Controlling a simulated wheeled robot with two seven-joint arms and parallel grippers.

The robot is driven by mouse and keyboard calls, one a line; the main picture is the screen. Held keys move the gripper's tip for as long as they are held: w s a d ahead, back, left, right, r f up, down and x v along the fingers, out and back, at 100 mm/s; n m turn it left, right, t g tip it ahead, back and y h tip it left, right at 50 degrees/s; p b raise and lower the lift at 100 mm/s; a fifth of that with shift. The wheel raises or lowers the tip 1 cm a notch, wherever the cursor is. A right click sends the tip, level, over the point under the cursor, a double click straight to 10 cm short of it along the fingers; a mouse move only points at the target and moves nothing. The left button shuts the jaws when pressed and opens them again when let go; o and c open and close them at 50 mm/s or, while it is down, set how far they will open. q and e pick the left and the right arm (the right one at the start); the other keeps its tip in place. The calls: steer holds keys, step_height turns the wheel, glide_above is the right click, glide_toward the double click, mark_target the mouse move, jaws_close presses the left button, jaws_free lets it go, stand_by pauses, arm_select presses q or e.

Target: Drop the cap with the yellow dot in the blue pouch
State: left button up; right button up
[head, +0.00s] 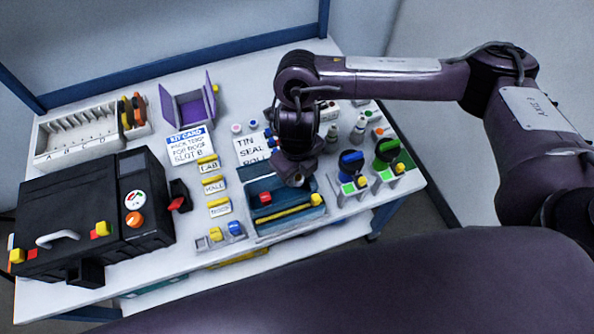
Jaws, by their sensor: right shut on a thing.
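My right gripper (296,179) points down over a blue-teal box-like thing (262,184) with a yellow bar and a red block at its front. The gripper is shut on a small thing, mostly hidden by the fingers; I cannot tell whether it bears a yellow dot. I cannot tell for certain whether the blue-teal thing is the pouch. Small round caps, one pink (237,127) and one blue (253,125), stand left of my right wrist, with no yellow dot that I can make out. My left gripper is not in view.
A black machine (95,215) fills the left front. A white slotted rack (80,135) and a purple open box (188,108) stand behind. Blue (351,160) and green (387,150) round-topped devices and small bottles (358,130) stand at the right. Yellow-edged labels (215,185) lie mid-table.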

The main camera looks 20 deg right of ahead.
steer(key=o, duration=1.2)
